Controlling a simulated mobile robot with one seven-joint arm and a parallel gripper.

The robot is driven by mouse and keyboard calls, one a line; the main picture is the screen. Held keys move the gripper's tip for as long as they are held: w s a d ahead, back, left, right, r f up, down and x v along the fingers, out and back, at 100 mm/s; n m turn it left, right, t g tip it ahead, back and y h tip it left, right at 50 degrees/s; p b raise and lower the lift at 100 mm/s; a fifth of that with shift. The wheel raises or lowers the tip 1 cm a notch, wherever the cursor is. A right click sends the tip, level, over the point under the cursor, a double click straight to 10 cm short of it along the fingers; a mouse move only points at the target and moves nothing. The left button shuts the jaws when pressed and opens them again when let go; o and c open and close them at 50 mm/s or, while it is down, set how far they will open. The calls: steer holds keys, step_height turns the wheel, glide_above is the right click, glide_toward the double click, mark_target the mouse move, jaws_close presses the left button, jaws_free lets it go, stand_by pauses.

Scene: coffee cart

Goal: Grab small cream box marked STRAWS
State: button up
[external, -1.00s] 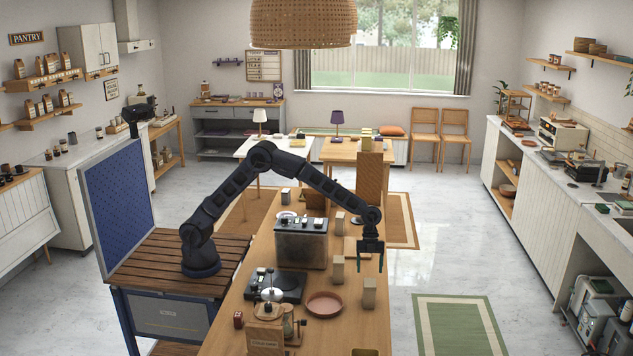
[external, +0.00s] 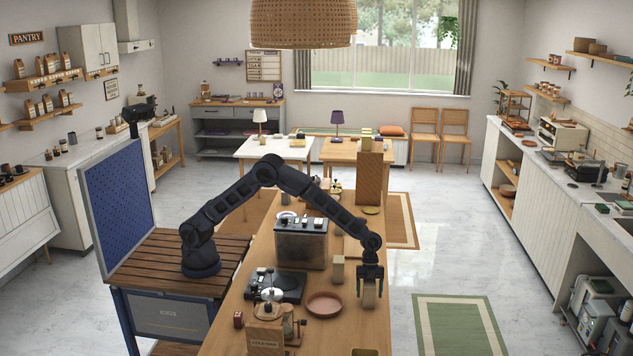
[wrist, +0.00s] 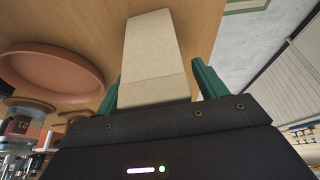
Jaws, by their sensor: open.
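A small cream box (external: 369,298) stands upright near the right edge of the long wooden counter. My gripper (external: 370,287) points down over it, open, with a finger on each side of the box. In the wrist view, the box (wrist: 150,50) lies between the two green fingers, with a gap visible at the right finger. I cannot tell whether the left finger touches it. No STRAWS lettering is readable on the faces I see. Another small cream box (external: 338,269) stands just behind and to the left.
A round terracotta dish (external: 325,303) sits left of the box and also shows in the wrist view (wrist: 50,70). A metal box-shaped machine (external: 301,245) and a black appliance (external: 276,287) stand further left. The counter's right edge is close by.

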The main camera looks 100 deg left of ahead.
steer(key=shift+d+f, duration=0.1)
steer(key=shift+f, duration=0.05)
steer(key=c, duration=1.2)
